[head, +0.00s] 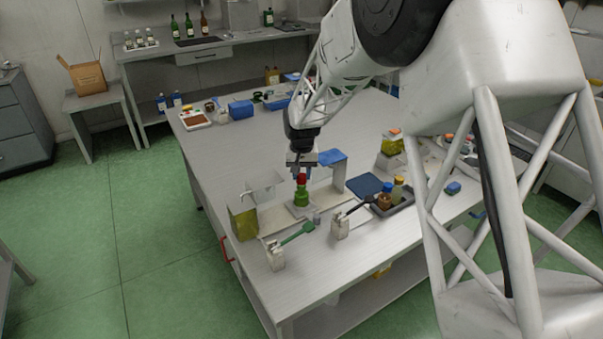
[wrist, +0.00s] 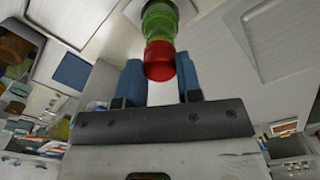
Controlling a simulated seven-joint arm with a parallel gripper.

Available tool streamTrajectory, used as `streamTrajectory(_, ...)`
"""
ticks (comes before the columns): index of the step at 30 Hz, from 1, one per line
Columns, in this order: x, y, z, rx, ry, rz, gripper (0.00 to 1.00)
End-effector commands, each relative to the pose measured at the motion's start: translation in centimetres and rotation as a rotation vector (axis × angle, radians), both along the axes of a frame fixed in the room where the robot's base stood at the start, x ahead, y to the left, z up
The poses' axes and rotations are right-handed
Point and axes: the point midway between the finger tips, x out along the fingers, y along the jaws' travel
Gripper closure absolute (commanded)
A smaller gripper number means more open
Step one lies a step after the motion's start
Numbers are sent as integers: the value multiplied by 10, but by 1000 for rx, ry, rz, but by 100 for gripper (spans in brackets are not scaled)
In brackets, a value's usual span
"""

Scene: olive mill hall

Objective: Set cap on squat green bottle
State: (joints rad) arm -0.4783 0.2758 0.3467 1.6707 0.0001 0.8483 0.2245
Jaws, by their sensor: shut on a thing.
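The squat green bottle (head: 301,197) stands upright on a pale base near the front middle of the table in the head view. In the wrist view the green bottle (wrist: 159,28) shows at the top centre. The red cap (head: 301,179) sits at the bottle's top, in line with its neck; it also shows in the wrist view (wrist: 159,60). My gripper (head: 301,173) points down over the bottle and is shut on the cap, with its blue fingers either side of it. I cannot tell whether the cap is seated or just above the neck.
A green-headed tool (head: 297,234) and a black tool (head: 355,207) rest on pale blocks in front. A dark tray (head: 398,207) with small bottles stands to the right. An olive-coloured tin (head: 243,221) stands to the left. The table's middle (head: 235,150) behind is clear.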

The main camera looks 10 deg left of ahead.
Motion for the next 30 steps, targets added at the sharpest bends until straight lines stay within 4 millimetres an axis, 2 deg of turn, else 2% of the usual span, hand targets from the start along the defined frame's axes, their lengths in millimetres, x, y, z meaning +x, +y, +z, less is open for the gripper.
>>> streamTrajectory(30,0,0,-10,0,1,0,82)
